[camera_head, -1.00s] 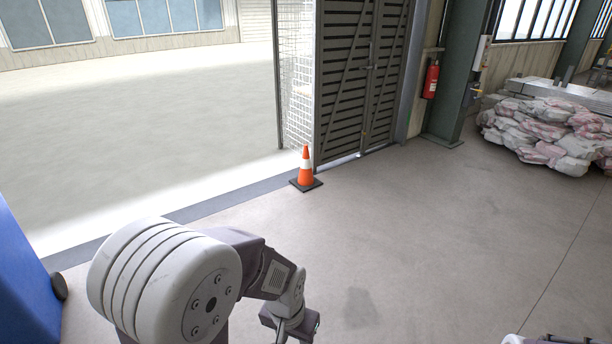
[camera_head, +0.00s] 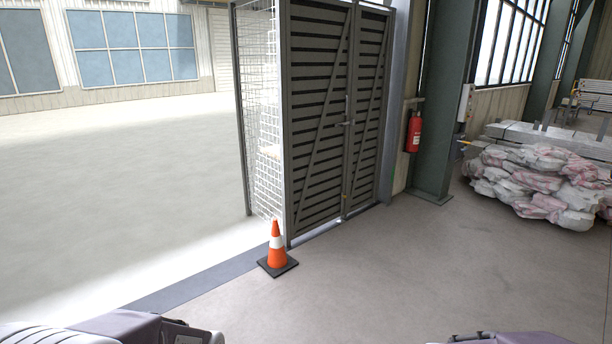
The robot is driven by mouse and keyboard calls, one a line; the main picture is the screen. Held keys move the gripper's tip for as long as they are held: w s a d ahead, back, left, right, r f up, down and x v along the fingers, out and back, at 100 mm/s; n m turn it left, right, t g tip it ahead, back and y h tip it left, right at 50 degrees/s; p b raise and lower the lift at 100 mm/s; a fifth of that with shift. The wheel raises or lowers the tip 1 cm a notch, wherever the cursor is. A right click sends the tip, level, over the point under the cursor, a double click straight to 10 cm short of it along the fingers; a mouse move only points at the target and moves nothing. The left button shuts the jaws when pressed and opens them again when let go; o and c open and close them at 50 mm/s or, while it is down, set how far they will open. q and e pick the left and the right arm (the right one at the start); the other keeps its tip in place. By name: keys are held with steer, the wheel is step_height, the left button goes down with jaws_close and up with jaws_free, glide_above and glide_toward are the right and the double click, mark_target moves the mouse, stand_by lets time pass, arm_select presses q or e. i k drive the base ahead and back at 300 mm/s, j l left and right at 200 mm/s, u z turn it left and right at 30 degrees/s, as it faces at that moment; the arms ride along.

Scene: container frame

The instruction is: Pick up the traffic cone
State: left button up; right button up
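The traffic cone (camera_head: 276,246) is orange with a white band and a dark square base. It stands upright on the floor, left of centre, close to the near corner of the dark slatted gate. Part of my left arm shows at the bottom left edge and part of my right arm at the bottom right edge. Both grippers are outside the picture. Nothing of mine touches the cone.
The slatted metal gate (camera_head: 322,115) with a mesh side stands behind the cone. A red fire extinguisher (camera_head: 413,132) hangs by a green column (camera_head: 447,100). A pile of sacks (camera_head: 540,183) lies at right. The floor (camera_head: 400,275) right of the cone is clear.

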mark_target(277, 263)
steer(key=i+u, duration=0.1)
steer(key=i, duration=0.4)
steer(key=i+u, duration=0.1)
steer(key=i, duration=0.4)
steer(key=i+l+u, duration=0.1)
steer(key=i, duration=0.4)
steer(key=i+l+u, duration=0.1)
steer(key=i, duration=0.4)
steer(key=i+l+u, duration=0.1)
steer(key=i, duration=0.4)
steer(key=i+l+u, duration=0.1)
steer(key=i, duration=0.4)
steer(key=i+l+u, duration=0.1)
steer(key=i+l, duration=0.25)
steer(key=i, duration=0.15)
steer(key=i+l+u, duration=0.15)
steer(key=i, duration=0.3)
steer(key=i+l+u, duration=0.1)
steer(key=i+u, duration=0.15)
steer(key=i, duration=0.15)
steer(key=i+l+u, duration=0.3)
steer(key=i+j, duration=0.1)
